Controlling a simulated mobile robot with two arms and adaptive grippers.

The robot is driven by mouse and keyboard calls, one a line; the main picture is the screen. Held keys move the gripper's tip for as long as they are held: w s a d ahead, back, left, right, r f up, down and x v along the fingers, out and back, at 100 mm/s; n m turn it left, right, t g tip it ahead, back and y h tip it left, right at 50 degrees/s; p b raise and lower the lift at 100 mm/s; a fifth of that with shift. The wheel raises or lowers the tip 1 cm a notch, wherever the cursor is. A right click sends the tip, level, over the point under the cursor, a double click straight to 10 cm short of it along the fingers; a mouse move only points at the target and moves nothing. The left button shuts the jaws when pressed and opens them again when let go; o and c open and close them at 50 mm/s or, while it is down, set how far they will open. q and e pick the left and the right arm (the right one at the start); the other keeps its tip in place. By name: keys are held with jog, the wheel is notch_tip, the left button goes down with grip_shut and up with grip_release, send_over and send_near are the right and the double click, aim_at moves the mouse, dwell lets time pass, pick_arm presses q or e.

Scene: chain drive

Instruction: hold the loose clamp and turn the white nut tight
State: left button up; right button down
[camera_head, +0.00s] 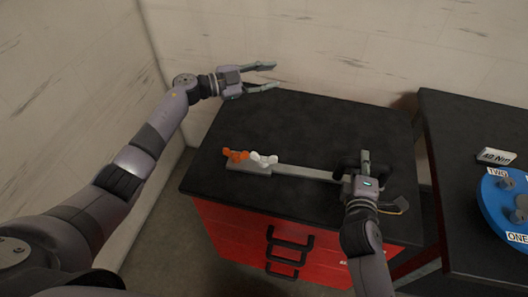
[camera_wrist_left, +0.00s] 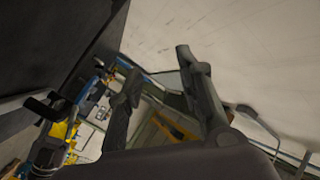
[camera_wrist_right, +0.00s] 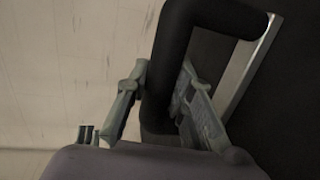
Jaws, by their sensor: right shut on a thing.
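A long grey metal bar (camera_head: 300,172) lies on the black tabletop. A white winged nut (camera_head: 262,160) and an orange winged nut (camera_head: 236,155) are at its left end. A black curved handle (camera_head: 345,163) is at its right end; I cannot tell if this is the loose clamp. My right gripper (camera_head: 357,168) is shut on this handle. In the right wrist view the thick black tube (camera_wrist_right: 172,50) passes between its fingers. My left gripper (camera_head: 264,80) is open and empty above the table's back left, away from both nuts; its fingers (camera_wrist_left: 157,80) are spread.
The black tabletop (camera_head: 300,120) is clear behind the bar. It tops a red drawer cabinet (camera_head: 235,228). A second black table on the right carries a blue disc (camera_head: 492,212) labelled ONE and TWO, and a small sign (camera_head: 496,157). Walls stand behind and left.

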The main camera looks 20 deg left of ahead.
pick_arm(q)
jog(key=s+d+r+m+g+y, duration=0.2)
jog(key=s+d+m+g+y, duration=0.25)
jog(key=s+d+g, duration=0.6)
jog(key=n+y, duration=0.1)
jog(key=y, duration=0.9)
send_over(264, 159)
notch_tip(264, 159, down, 3)
jog(key=shift+t+h, duration=0.25)
jog(key=shift+t, duration=0.1)
notch_tip(264, 159, down, 11)
jog(key=shift+r, duration=0.1)
jog(key=shift+c, duration=0.5)
grip_shut()
